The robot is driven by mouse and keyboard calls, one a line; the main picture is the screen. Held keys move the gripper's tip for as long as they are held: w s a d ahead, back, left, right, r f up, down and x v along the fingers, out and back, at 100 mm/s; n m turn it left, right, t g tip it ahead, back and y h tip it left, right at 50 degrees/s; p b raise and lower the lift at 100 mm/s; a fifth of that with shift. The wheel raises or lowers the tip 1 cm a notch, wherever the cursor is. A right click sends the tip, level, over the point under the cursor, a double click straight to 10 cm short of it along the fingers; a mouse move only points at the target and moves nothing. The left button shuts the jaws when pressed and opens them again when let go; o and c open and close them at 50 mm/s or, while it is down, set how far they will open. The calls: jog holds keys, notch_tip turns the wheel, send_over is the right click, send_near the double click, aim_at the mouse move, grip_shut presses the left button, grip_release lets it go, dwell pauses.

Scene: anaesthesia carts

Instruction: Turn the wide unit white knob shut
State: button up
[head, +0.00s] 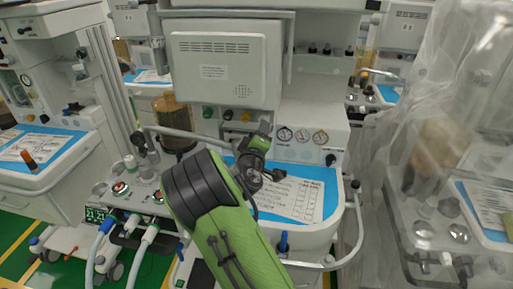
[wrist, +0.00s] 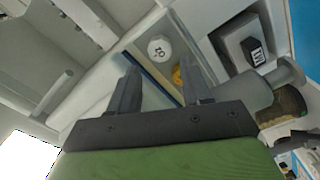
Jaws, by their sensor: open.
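The white knob (wrist: 160,47) shows in the wrist view as a round white cap with a dark mark on its face. It sits on the pale panel of the wide unit (head: 320,120), just beyond the gap between my fingertips. My gripper (wrist: 158,72) is open and empty, one finger on each side of the line to the knob, apart from it. In the head view my gripper (head: 262,132) is at the panel below the grey monitor, and I cannot make out the white knob there.
A dark block with a label (wrist: 250,50) is at the upper right. In the head view, several gauges (head: 302,136) are right of my gripper, above the blue worktop (head: 327,205). A plastic-draped cart (head: 400,170) stands right.

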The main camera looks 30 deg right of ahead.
jog(key=b+v, duration=0.1)
jog(key=v, duration=0.6)
jog(key=s+a+r+m+g+y+p, duration=0.1)
jog(key=s+r+m+g+y+p, duration=0.1)
jog(key=s+m+g+y+p, duration=0.75)
jog(key=s+a+r+n+y, duration=0.1)
jog(key=s+a+r+n, duration=0.1)
jog(key=s+a, duration=0.5)
jog(key=s+a+r+n+t+y, duration=0.1)
jog(key=s+a+r+n, duration=0.2)
jog(key=s+a, duration=0.5)
jog(key=s+r, duration=0.1)
jog(key=s, duration=0.3)
jog(key=shift+s+a+b, duration=0.15)
jog(key=shift+b, duration=0.15)
